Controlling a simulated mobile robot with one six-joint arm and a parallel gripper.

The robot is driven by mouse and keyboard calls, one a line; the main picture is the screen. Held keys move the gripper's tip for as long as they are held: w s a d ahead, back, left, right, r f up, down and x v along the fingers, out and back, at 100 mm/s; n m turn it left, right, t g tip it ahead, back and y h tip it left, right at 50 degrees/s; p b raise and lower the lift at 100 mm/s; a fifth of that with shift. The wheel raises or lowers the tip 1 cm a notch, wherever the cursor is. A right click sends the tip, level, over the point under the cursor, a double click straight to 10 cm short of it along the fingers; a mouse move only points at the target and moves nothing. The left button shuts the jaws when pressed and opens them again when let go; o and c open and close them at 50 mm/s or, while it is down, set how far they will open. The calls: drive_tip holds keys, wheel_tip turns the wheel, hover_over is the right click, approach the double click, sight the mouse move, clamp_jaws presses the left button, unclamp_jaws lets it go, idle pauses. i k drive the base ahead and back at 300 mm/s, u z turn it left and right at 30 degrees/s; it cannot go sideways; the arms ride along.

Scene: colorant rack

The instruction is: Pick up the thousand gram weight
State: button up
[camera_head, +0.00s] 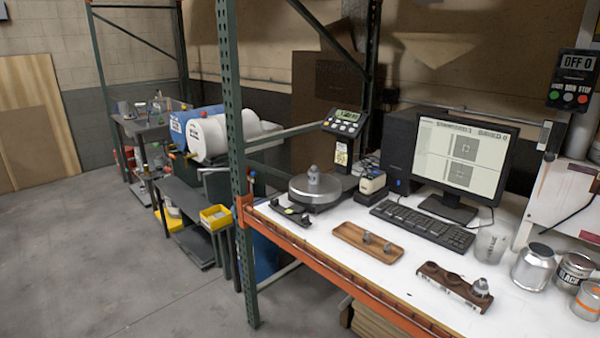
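Several metal weights are in view, and I cannot read any marking on them. One grey knobbed weight (313,176) stands on the round pan of the scale (318,192). Another silver weight (481,288) stands at the right end of a dark wooden holder (440,275), whose other round recesses look empty. Two small grey pieces (388,248) sit on a lighter wooden tray (350,232). Which of these is the thousand gram weight cannot be told by label. My gripper is not in view.
A keyboard (423,225), monitor (462,165), clear cup (490,244) and metal cans (533,268) stand on the white bench (320,237). A green rack post (238,150) and orange beam (340,275) border it. Open floor (90,260) lies left.

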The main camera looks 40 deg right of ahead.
sight(314, 174)
drive_tip(key=z, duration=0.05)
drive_tip(key=i, duration=0.95)
drive_tip(key=z, duration=1.4)
drive_tip(key=k, duration=0.1)
drive_tip(key=u, duration=3.3)
drive_tip(key=i, duration=0.55)
drive_tip(key=u, duration=0.05)
